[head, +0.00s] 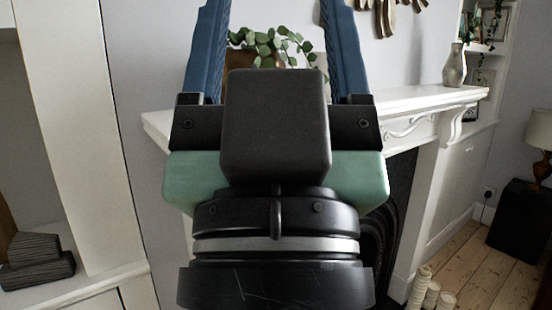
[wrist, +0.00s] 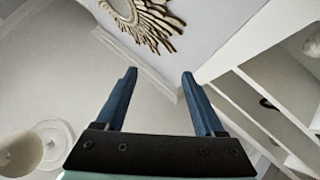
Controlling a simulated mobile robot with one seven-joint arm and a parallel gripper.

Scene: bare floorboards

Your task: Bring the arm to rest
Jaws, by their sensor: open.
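My gripper (head: 272,50) fills the middle of the head view, raised and pointing up and away from me. Its two blue fingers stand wide apart with nothing between them. In the wrist view my gripper (wrist: 158,85) also shows with both fingers apart and empty. The fingertips touch nothing that I can see. My gripper and wrist hide much of the fireplace behind them.
A white mantelpiece (head: 440,98) stands behind my gripper, with a leafy plant (head: 275,42) and a vase (head: 455,66) by it. Candles (head: 425,290) stand on the floor at right. A dark side table (head: 520,222) holds a lamp (head: 541,130). White shelving (head: 75,130) stands at left.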

